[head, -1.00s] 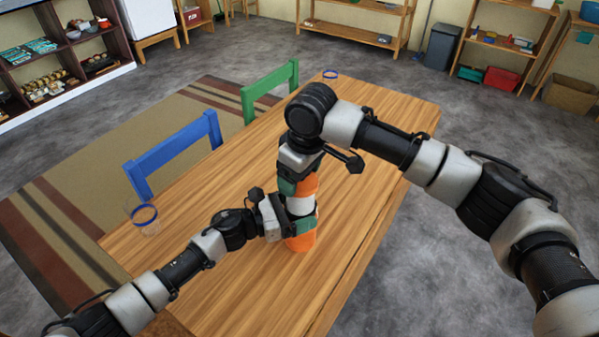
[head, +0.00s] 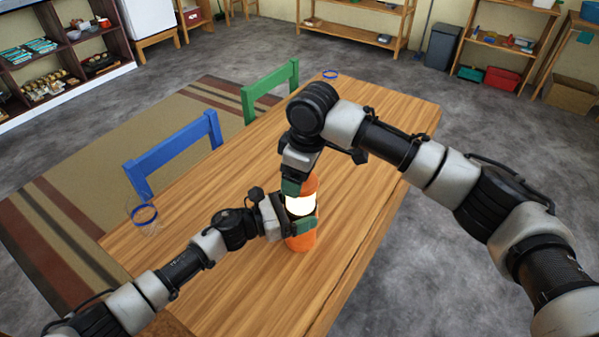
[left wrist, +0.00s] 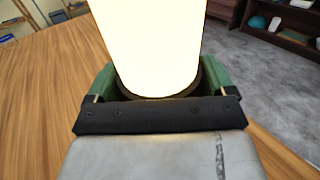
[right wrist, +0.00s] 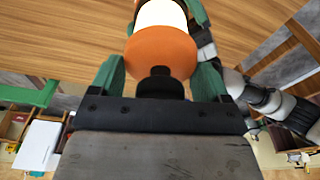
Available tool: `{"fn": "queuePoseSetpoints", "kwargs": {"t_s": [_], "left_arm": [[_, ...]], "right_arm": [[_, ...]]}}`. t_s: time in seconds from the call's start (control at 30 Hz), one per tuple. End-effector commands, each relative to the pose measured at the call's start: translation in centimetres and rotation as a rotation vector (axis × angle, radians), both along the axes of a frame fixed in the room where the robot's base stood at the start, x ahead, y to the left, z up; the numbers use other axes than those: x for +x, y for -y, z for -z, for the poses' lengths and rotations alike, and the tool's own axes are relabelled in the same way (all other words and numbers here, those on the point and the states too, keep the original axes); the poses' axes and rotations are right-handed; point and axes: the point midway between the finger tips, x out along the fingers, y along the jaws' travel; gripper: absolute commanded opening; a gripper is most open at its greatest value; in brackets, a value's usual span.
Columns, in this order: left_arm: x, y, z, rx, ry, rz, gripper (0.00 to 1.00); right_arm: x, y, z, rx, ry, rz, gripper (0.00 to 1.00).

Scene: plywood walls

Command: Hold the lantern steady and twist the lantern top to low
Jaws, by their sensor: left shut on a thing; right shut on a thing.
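The lantern (head: 301,242) stands upright on the wooden table, with an orange base, a glowing pale middle and an orange top (head: 309,185). My left gripper (head: 289,227) is shut around its lower body from the left. In the left wrist view the bright lantern middle (left wrist: 150,45) fills the space between the green fingers. My right gripper (head: 296,184) comes from above and is shut on the lantern top. In the right wrist view the round orange top (right wrist: 162,50) and its black knob (right wrist: 160,82) sit between the green fingers. Part of the top is hidden by the gripper.
The table (head: 240,270) is mostly clear around the lantern. A clear glass with a blue band (head: 144,215) stands near the left edge, and another blue-ringed one (head: 330,75) at the far end. Blue (head: 175,150) and green (head: 270,90) chairs line the far side.

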Motion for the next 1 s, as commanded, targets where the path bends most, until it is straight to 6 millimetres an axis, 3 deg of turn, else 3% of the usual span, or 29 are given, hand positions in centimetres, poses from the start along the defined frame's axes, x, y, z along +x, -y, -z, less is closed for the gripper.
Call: {"fn": "queuePoseSetpoints", "kwargs": {"t_s": [0.27, 0.3, 0.43, 0.77, 1.0], "left_arm": [[0.0, -0.1, 0.1, 0.001, -0.002, -0.002, 0.43], [0.0, -0.1, 0.1, 0.001, -0.002, -0.002, 0.43], [0.0, -0.1, 0.1, 0.001, -0.002, -0.002, 0.43], [0.0, -0.1, 0.1, 0.002, -0.001, -0.001, 0.43], [0.0, 0.0, 0.1, 0.001, 0.0, -0.001, 0.43]], "right_arm": [[0.1, 0.1, 0.0, -0.003, 0.002, 0.003, 0.51], [0.1, 0.1, 0.0, -0.003, 0.002, 0.003, 0.8], [0.1, 0.1, 0.0, -0.002, 0.001, 0.003, 1.0], [0.0, 0.1, -0.7, -0.001, 0.002, 0.001, 1.0], [-0.2, 0.7, -5.1, 0.001, 0.005, 0.003, 1.0]]}}
